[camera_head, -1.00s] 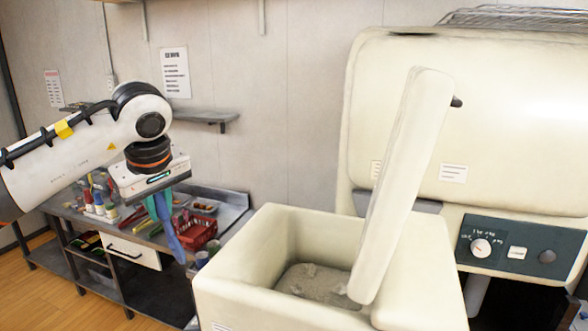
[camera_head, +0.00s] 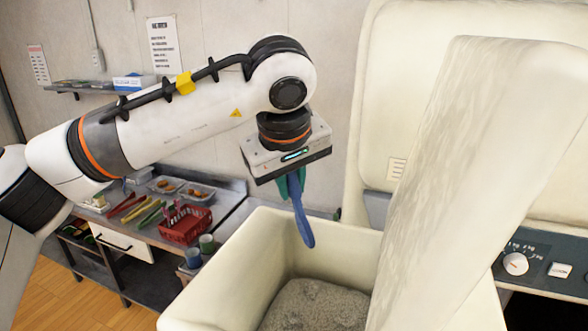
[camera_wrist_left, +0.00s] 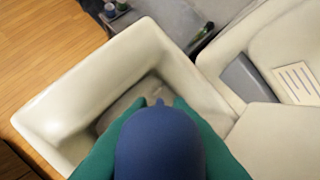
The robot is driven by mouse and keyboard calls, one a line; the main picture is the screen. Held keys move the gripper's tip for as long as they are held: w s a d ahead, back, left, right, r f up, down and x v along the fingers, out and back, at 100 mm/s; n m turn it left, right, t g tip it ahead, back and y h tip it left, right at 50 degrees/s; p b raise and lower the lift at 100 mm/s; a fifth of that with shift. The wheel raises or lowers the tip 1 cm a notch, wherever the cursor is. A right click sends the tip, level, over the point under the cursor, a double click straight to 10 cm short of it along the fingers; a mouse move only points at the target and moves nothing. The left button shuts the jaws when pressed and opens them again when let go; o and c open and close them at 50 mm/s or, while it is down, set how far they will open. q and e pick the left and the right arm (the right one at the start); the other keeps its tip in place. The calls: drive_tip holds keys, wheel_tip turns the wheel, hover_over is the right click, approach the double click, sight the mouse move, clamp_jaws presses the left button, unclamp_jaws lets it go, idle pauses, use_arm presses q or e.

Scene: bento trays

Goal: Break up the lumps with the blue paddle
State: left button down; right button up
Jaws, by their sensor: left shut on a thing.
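My left gripper (camera_head: 292,184) points down and is shut on the blue paddle (camera_head: 303,220). In the left wrist view the green fingers (camera_wrist_left: 158,125) flank the blue paddle (camera_wrist_left: 160,145), which hides much of the bin's inside. My right gripper is not in view.
A large cream lid (camera_head: 470,170) stands raised at the bin's right side. Behind it is a machine with a dial panel (camera_head: 540,262). At the left, a workbench holds a red basket (camera_head: 186,226), cups (camera_head: 207,243) and tools. A wall shelf (camera_head: 95,88) is behind my arm.

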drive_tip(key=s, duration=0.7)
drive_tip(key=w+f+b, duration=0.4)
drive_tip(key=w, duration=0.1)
use_arm(q)
wheel_tip(320, 180, down, 23)
drive_tip(key=s+b, duration=0.2)
drive_tip(key=b, duration=1.1)
drive_tip(key=shift+f, duration=0.15)
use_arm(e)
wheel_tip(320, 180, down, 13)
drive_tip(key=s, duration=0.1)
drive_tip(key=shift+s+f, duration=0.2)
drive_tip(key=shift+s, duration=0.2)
use_arm(q)
drive_tip(key=shift+s, duration=0.15)
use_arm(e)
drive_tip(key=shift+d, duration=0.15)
